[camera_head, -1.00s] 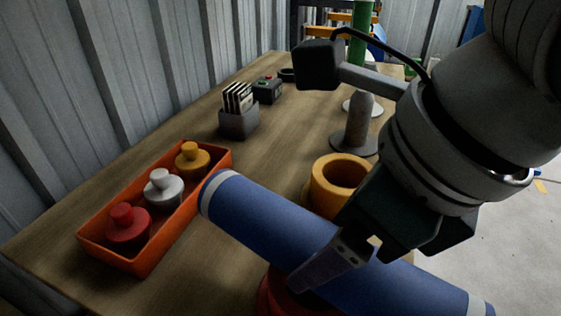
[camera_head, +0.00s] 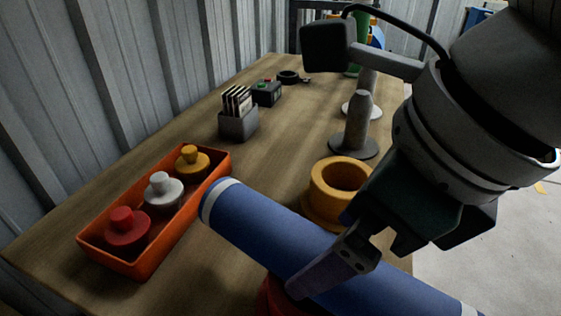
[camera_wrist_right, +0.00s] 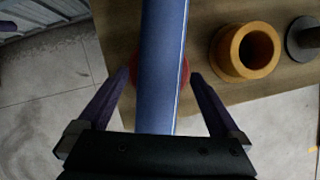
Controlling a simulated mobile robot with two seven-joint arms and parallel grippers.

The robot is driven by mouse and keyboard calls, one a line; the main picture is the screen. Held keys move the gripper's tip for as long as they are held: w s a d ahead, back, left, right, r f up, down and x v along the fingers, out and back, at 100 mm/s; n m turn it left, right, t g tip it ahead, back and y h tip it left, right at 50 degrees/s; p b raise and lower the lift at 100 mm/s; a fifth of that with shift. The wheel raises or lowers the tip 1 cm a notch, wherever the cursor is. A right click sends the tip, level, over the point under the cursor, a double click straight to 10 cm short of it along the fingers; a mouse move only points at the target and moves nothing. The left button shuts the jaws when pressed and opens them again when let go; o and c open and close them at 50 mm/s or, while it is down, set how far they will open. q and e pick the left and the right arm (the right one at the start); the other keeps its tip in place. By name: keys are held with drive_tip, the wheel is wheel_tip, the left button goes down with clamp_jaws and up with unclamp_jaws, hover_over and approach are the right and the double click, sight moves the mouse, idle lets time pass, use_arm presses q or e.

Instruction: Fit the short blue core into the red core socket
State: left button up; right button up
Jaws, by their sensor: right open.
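The blue core (camera_head: 262,231) is a long tube with pale bands near its ends. It lies on its side, slanting across the front of the bench. The red core socket (camera_head: 272,299) is beneath its middle and mostly hidden; red edges also show on both sides of the core in the right wrist view (camera_wrist_right: 184,73). The core is across the socket, not upright in it; whether they touch is unclear. My right gripper (camera_wrist_right: 160,76) is open, one finger on each side of the core with gaps. In the head view, its near finger (camera_head: 335,272) covers part of the core.
A yellow ring socket (camera_head: 322,199) stands just behind the core. Grey posts on round bases (camera_head: 354,137) are farther back. An orange tray (camera_head: 150,266) with red, white and yellow knobbed plugs sits left. A grey card holder (camera_head: 238,126) stands behind it, by the corrugated wall.

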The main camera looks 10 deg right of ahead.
drive_tip(key=p+v, duration=0.1)
drive_tip(key=v, duration=0.9)
drive_tip(key=shift+r+p, duration=0.2)
drive_tip(key=shift+p, duration=0.1)
drive_tip(key=shift+d, duration=0.1)
